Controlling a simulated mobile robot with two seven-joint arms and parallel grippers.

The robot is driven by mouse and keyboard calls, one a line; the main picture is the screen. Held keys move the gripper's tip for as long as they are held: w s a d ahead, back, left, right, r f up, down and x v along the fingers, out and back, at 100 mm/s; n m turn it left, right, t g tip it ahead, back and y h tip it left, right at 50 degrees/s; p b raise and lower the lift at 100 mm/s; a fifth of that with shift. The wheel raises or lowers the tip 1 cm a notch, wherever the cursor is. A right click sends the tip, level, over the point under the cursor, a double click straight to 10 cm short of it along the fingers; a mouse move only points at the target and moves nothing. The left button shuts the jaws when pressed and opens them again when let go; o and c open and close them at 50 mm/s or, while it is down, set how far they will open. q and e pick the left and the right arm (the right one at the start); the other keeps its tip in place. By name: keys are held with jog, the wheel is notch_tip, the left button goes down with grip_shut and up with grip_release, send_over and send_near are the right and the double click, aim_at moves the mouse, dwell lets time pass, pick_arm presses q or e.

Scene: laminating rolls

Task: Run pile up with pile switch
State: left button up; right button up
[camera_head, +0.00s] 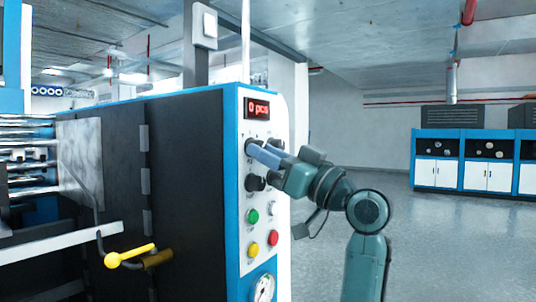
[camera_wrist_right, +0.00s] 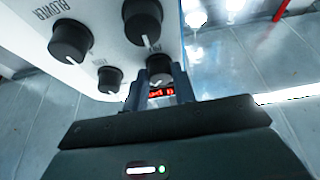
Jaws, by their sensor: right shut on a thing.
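The control panel (camera_head: 263,225) is on the end of a blue and black machine. Its red display (camera_head: 257,108) reads 0 pcs. My right gripper (camera_head: 262,153) reaches in from the right and is at the upper knobs, just below the display. In the right wrist view my right gripper (camera_wrist_right: 161,82) is shut on a small black knob (camera_wrist_right: 159,66), with a finger on each side. My left gripper is not in view.
Below are a black knob (camera_head: 255,183), a green button (camera_head: 252,216), a yellow button (camera_head: 253,250), a red button (camera_head: 273,238) and a gauge (camera_head: 263,288). A large knob (camera_wrist_right: 142,20) and a blower knob (camera_wrist_right: 70,41) are near my fingers. A yellow-handled lever (camera_head: 130,255) sticks out left.

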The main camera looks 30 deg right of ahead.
jog(key=c, duration=0.4)
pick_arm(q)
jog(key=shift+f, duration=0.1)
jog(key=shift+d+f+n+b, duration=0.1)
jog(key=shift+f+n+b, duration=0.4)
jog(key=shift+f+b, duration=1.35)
pick_arm(e)
jog(key=shift+w+d+r+n+g+y+b, duration=0.15)
jog(key=shift+n+g+y, duration=0.55)
jog(key=shift+n, duration=1.35)
jog(key=shift+s+d+f+n+g+y+b, duration=0.15)
jog(key=shift+n+g+y, duration=0.5)
jog(key=shift+n, duration=1.45)
jog(key=shift+w+d+r+n+g+y+b, duration=0.2)
jog(key=shift+n+g+y, duration=0.45)
jog(key=shift+n, duration=1.4)
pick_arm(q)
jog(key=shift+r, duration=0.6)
pick_arm(e)
jog(key=shift+a+y, duration=0.15)
jog(key=shift+y, duration=0.15)
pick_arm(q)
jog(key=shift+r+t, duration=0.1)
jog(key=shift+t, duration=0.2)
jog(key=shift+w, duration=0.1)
pick_arm(e)
jog(key=o, duration=1)
